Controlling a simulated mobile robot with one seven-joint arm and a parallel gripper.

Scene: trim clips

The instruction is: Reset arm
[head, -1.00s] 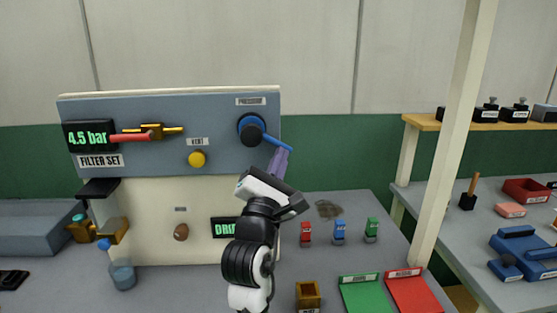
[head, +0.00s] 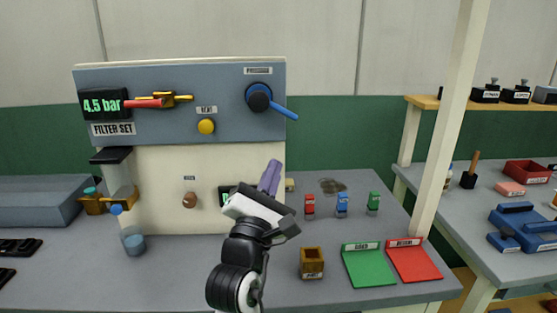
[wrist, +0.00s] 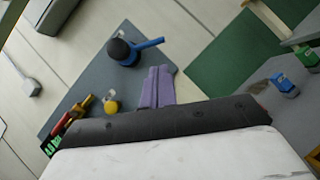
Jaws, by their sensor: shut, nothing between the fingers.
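My gripper (head: 271,177) has purple fingers, shut and empty. In the head view it is raised in front of the right side of the filter panel, below the blue-handled pressure knob (head: 260,97). The wrist view shows the shut fingers (wrist: 157,82) side by side, pointing toward the panel, with a gap to the knob (wrist: 120,50). The knob's blue lever (head: 286,114) points down to the right. My arm hides part of the panel's lower green display (head: 225,194).
The panel (head: 170,128) has a yellow vent button (head: 206,126) and a red-handled yellow valve (head: 150,102). Red, blue and green clips (head: 342,205) stand on the bench at right, behind a small brown box (head: 312,262), a green tray (head: 370,268) and a red tray (head: 415,264). A post (head: 455,120) rises at right.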

